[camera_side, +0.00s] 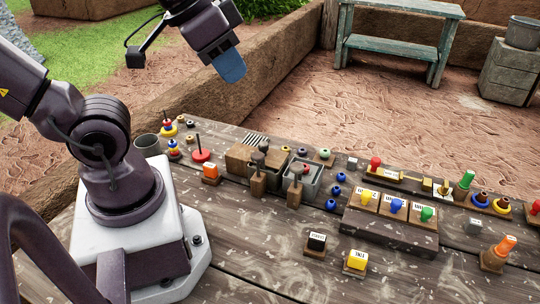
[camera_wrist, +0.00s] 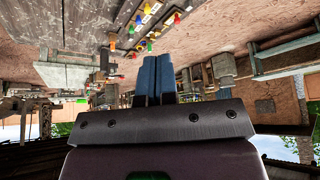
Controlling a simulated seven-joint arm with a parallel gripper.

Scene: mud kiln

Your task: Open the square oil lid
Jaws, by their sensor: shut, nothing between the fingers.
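My gripper (camera_side: 230,66) is shut and empty, its blue fingers high above the back of the table, well apart from everything on it. In the wrist view the shut blue fingers (camera_wrist: 157,78) fill the middle. A wooden case (camera_side: 386,232) at the right of the table has three labelled square lids: one with a yellow knob (camera_side: 364,197), one with a blue knob (camera_side: 396,206) and one with a green knob (camera_side: 427,214). All three look seated. The labels are too small to read, so I cannot tell which is the oil lid.
On the table (camera_side: 265,260) stand a black-topped block (camera_side: 316,244), a yellow-topped block (camera_side: 355,262), an orange-knobbed block (camera_side: 495,252) and a wooden box (camera_side: 243,157) with grey bins beside it. A low mud wall (camera_side: 270,75) runs behind. The air around my gripper is clear.

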